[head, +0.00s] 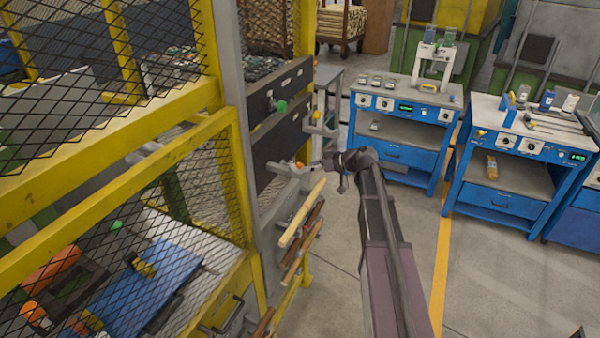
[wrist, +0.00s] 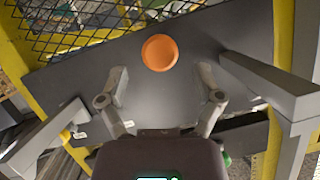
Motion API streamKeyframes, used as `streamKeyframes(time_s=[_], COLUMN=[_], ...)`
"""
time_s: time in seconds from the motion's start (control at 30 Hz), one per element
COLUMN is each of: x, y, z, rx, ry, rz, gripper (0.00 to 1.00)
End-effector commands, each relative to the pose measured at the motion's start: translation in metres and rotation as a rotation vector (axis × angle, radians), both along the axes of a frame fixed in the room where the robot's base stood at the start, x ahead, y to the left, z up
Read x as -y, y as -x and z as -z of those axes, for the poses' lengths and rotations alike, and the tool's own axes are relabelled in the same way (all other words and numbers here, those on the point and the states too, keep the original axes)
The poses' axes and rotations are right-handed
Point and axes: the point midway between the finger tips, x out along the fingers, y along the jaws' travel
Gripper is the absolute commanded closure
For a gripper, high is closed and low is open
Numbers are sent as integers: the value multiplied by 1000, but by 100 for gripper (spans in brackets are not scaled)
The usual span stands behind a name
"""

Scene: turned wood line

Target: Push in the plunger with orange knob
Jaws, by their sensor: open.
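The orange knob (wrist: 160,53) of the plunger shows face-on in the wrist view, round and in front of a dark grey panel. It lies just beyond the fingertips and between them, apart from both. In the head view the orange knob (head: 300,165) is a small spot at the panel beside the end of my arm. My gripper (wrist: 160,85) is open and empty, with one finger on each side below the knob. In the head view my gripper (head: 328,164) points left at the panel. The plunger's shaft is hidden behind the knob.
Grey brackets (wrist: 270,85) jut out at both sides of the gripper. A green knob (head: 281,106) sits higher on the dark panel. Wooden handles (head: 302,213) stick out below my gripper. A yellow mesh cage (head: 130,130) stands left; blue workbenches (head: 405,130) stand right. Floor between is clear.

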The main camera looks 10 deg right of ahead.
Motion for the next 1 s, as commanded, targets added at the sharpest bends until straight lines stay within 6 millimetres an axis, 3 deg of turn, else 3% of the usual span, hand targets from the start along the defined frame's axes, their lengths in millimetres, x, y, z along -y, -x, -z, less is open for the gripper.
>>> streamKeyframes(time_s=[0.3,0.73,1.0], x=[-26,-29,-29], y=[-15,-17,-17], z=[13,14,14], rx=[0,0,0], ry=[0,0,0], rz=[0,1,1], gripper=[16,16,96])
